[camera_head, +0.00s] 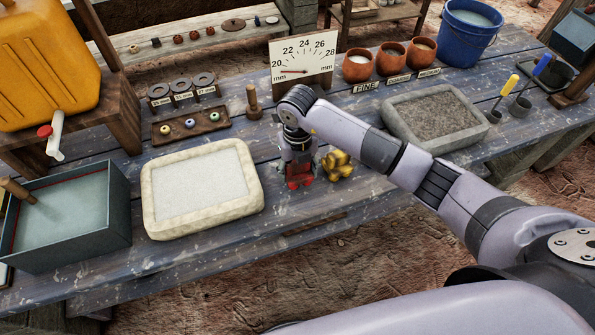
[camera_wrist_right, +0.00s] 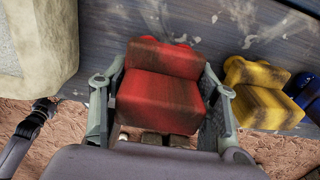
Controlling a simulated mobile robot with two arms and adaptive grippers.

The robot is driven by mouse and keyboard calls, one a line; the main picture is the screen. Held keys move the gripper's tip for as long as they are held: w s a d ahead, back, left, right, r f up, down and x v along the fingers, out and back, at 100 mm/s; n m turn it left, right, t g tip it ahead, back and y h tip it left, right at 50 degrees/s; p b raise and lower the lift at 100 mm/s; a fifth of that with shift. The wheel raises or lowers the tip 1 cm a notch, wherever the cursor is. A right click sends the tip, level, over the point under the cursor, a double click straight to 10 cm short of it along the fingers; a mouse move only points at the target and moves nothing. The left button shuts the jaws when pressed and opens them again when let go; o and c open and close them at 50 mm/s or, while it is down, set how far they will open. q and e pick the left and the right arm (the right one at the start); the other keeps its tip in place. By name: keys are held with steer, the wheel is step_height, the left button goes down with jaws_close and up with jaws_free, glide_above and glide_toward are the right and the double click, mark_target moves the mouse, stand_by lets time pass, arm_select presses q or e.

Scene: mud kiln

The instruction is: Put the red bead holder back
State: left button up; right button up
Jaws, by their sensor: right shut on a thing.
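The red bead holder (camera_head: 298,181) is a worn, blocky red piece near the front edge of the blue-grey table. In the right wrist view the holder (camera_wrist_right: 160,97) fills the space between both fingers. My right gripper (camera_head: 299,162) comes down on it from above and is shut on it. I cannot tell whether its underside touches the table. A yellow holder (camera_head: 338,165) of like shape lies just right of it, and it also shows in the right wrist view (camera_wrist_right: 262,92). My left gripper (camera_wrist_right: 42,108) seems to show small at the left of the wrist view, its fingers unclear.
A stone-rimmed tray of pale sand (camera_head: 152,218) stands left of the red holder. A wooden tray with beads (camera_head: 218,121), a wooden peg (camera_head: 253,103) and a dial gauge (camera_head: 303,58) stand behind. A blue piece (camera_wrist_right: 305,88) sits beyond the yellow one.

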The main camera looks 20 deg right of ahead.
steer(key=shift+f, duration=0.85)
steer(key=shift+f, duration=0.2)
steer(key=o, duration=1.2)
steer(key=shift+r, duration=0.1)
